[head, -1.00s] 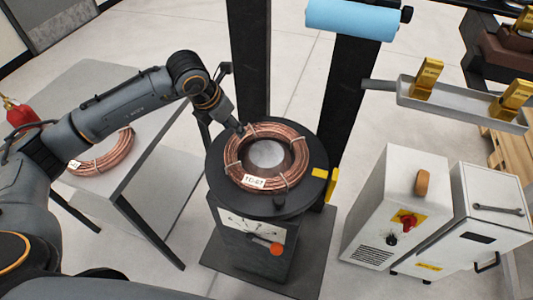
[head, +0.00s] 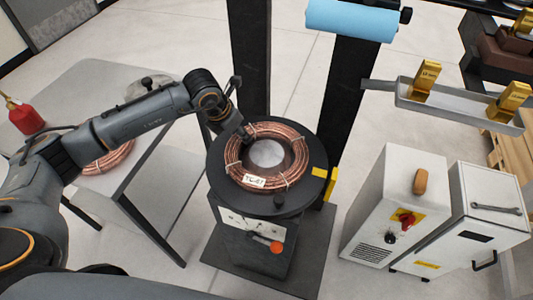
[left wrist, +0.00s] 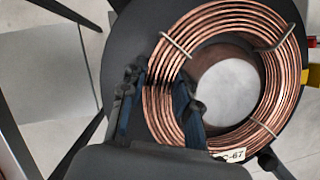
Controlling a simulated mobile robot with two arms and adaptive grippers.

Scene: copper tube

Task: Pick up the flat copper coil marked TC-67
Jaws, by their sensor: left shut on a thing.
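The flat copper coil (head: 295,171) lies on the round black turntable (head: 225,190) of the machine, tied in several places. Its white tag reads TC-67. The coil also fills much of the left wrist view (left wrist: 285,75), with part of the tag at the bottom. My left gripper (head: 244,136) reaches in from the left to the coil's upper left rim. In the left wrist view my left gripper (left wrist: 158,95) has one finger outside the ring and one inside it, shut on the wound tubes. The coil shows no clear gap from the turntable. My right gripper is not in view.
Another copper coil (head: 112,160) lies on the grey table (head: 85,85) at left, near a red bottle (head: 25,118). Dark posts stand behind the turntable. A tray with brass pieces (head: 455,105) and white cabinets (head: 395,200) stand at right.

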